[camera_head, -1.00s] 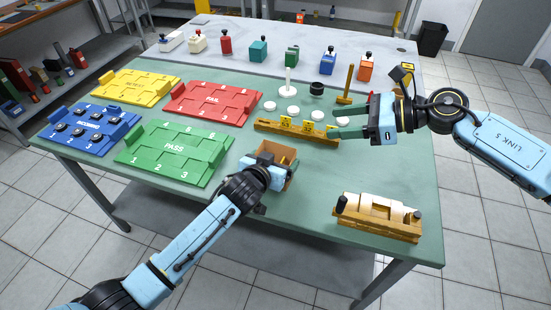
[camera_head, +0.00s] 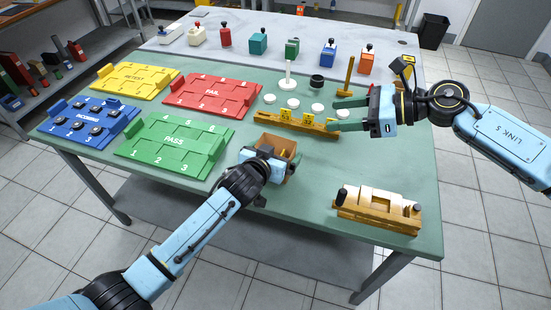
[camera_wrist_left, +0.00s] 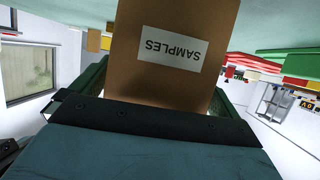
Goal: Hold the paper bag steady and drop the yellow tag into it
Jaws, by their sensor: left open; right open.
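The brown paper bag (camera_head: 277,142) stands open-topped on the green table; its white "SAMPLES" label shows in the left wrist view (camera_wrist_left: 170,48). My left gripper (camera_head: 270,158) is open at the bag's near side, its fingers on either side of the bag. Whether they touch it I cannot tell. Several yellow tags (camera_head: 308,119) stand in a row in the yellow-brown rack (camera_head: 268,123) behind the bag. My right gripper (camera_head: 338,114) is open, fingers pointing left, by the rack's right end. Its lower finger partly hides that end, and I see nothing held between the fingers.
White discs (camera_head: 293,103) and a white post (camera_head: 288,77) stand behind the rack. Green (camera_head: 160,160), red (camera_head: 210,97), blue and yellow trays lie to the left. A wooden fixture (camera_head: 377,211) is at the front right. Table before the rack's right half is clear.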

